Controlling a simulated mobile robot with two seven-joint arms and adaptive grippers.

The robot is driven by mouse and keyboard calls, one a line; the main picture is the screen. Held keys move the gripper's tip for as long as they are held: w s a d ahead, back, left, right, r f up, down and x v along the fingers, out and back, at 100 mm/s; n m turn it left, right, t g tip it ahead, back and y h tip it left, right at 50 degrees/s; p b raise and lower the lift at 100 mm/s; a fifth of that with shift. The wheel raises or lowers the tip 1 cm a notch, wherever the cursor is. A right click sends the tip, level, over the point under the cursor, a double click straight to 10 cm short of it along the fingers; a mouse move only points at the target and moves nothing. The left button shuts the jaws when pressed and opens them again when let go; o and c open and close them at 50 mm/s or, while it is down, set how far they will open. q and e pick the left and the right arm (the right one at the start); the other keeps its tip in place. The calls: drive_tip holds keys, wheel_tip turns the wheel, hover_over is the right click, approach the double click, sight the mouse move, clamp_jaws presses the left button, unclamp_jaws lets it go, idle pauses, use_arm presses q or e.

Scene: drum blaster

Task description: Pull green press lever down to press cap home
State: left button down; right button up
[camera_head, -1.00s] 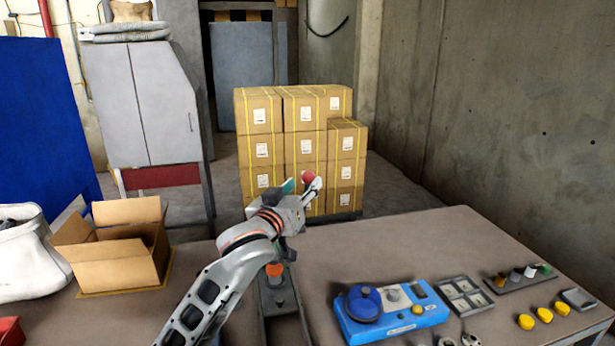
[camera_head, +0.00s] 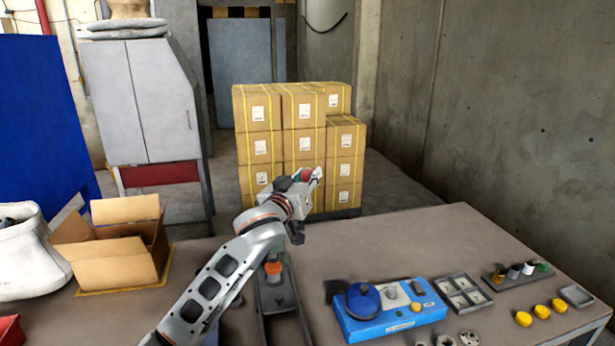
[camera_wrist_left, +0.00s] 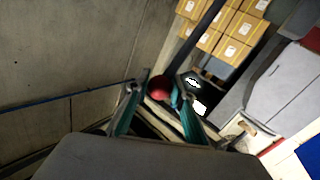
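A red ball knob (camera_head: 304,174) shows at the raised end of my left arm, in front of the stacked boxes. In the left wrist view the same red knob (camera_wrist_left: 159,87) lies between the teal-padded fingers of my left gripper (camera_wrist_left: 160,82). The fingers are close on both sides of it; I cannot tell whether they press on it. In the head view my left gripper (camera_head: 304,182) is high above the table. An orange cap (camera_head: 273,268) stands upright on a dark press base (camera_head: 276,294) below. No green lever can be told apart; my arm hides part of the press.
A blue device (camera_head: 395,325) with a round blue knob sits right of the press. A grey tray (camera_head: 464,294), yellow caps (camera_head: 541,312) and a rack of small parts (camera_head: 520,272) lie farther right. An open carton (camera_head: 115,262) stands left. The table (camera_head: 400,235) behind is clear.

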use_arm(q)
drive_tip(key=shift+s+d+f+b, duration=0.15)
drive_tip(key=shift+s+f+b, duration=0.25)
drive_tip(key=shift+b, duration=0.15)
drive_tip(key=s+d+f+m+t+h+b, duration=0.3)
drive_tip(key=s+f+b, duration=0.6)
drive_tip(key=b, duration=0.6)
drive_tip(key=shift+s+f+m+t+h, duration=0.15)
drive_tip(key=shift+m+t+h, duration=0.15)
drive_tip(key=shift+m+t, duration=0.75)
use_arm(e)
wheel_tip(320, 180, down, 12)
drive_tip(key=shift+w+a+n, duration=0.3)
drive_tip(key=shift+n, duration=0.1)
use_arm(q)
drive_tip(key=c, duration=1.7)
unclamp_jaws()
use_arm(e)
drive_tip(key=shift+s+f, duration=0.1)
drive_tip(key=shift+f, duration=0.05)
